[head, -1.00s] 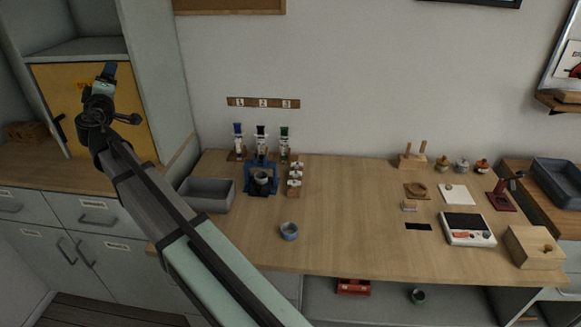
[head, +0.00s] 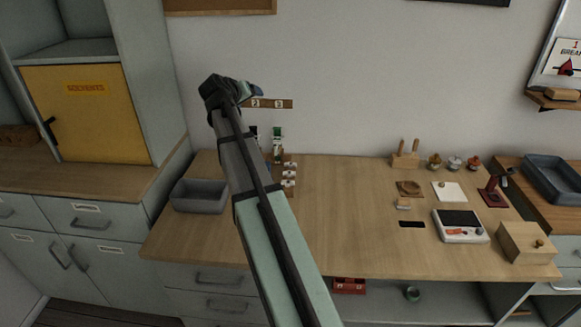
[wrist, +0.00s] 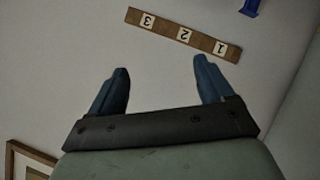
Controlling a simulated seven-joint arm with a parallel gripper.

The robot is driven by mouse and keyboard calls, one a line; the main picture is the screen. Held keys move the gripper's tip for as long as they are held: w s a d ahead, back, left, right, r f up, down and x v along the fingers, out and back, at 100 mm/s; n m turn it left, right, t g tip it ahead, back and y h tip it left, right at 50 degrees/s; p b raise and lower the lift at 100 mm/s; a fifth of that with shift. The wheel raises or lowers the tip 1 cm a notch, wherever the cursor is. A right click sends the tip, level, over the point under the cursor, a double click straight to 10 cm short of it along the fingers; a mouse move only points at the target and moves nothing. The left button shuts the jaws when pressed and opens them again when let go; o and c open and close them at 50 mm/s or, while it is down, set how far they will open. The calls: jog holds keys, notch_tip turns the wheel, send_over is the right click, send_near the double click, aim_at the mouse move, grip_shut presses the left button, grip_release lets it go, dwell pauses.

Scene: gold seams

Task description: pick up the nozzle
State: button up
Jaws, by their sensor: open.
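I cannot make out the nozzle for certain in either view. Small white-topped pieces (head: 289,175) stand in a wooden holder near the back of the bench, partly beside my arm; I cannot tell if one is the nozzle. My gripper (wrist: 163,78) is open and empty, its two blue fingers apart. In the head view my gripper (head: 257,91) is high above the back of the bench, in front of the wall strip. A green-labelled tube (head: 278,146) stands below it; my arm hides most of the other tubes and their stand.
A numbered wooden strip (wrist: 184,35) is on the wall, upside down in the wrist view. A grey bin (head: 199,197) stands left on the bench. A scale (head: 461,226) and wooden box (head: 527,243) are at right. The bench middle (head: 345,215) is clear.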

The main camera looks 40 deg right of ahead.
jog(key=s+d+f+m+g+y, duration=0.2)
jog(key=s+d+f+y, duration=0.3)
jog(key=f, duration=0.5)
jog(key=m+g+y, duration=0.1)
jog(key=m+y, duration=0.1)
send_near(290, 166)
jog(key=x, duration=0.5)
jog(key=shift+w+d+f, duration=0.15)
jog(key=shift+w+d, duration=0.15)
jog(key=shift+d, duration=0.05)
jog(key=shift+x, duration=2.55)
jog(key=shift+w, duration=0.1)
jog(key=c, duration=1)
